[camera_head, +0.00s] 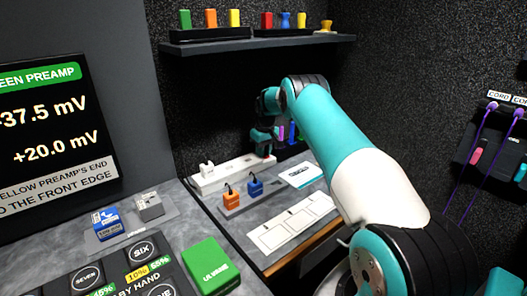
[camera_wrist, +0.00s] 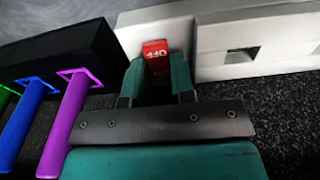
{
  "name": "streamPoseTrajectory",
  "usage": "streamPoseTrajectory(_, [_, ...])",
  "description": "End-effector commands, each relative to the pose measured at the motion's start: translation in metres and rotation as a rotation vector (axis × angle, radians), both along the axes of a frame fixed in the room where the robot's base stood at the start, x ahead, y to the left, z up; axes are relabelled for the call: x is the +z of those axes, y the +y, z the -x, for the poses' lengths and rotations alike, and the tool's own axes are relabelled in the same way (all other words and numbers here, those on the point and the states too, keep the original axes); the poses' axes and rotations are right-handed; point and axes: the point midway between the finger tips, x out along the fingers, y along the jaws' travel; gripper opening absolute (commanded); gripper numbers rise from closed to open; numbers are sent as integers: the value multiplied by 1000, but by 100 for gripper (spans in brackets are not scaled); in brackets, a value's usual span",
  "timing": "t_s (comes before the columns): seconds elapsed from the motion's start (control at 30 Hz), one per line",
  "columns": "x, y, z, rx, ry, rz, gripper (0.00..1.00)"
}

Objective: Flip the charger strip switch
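The white charger strip (camera_head: 232,172) lies along the back of the grey worktop in the head view. In the wrist view its white housing (camera_wrist: 222,42) fills the top right. A red switch (camera_wrist: 156,48) with white lettering, upside down in this view and seeming to read OFF, is at the strip's left part there. My gripper (camera_wrist: 157,72) has its two teal fingers apart, with the switch at the gap between their tips. Whether a finger touches it I cannot tell. In the head view my gripper (camera_head: 268,153) is at the strip's right end, and the switch is hidden.
A dark holder (camera_wrist: 60,52) with purple, blue and green sticks stands close to my gripper. Orange (camera_head: 232,197) and blue (camera_head: 255,186) blocks stand in front of the strip, beside a white card (camera_head: 300,175). A shelf (camera_head: 255,44) with coloured pieces hangs above.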

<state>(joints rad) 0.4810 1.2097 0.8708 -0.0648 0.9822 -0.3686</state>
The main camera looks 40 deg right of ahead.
Motion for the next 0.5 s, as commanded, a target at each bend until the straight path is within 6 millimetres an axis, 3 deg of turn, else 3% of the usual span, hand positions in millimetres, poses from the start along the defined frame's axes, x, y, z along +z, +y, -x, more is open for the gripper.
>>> streamPoseTrajectory(0.33, [2,0,0,0,-1,1,34])
streamPoseTrajectory(0.5, [20,-1,0,0,-5,3,34])
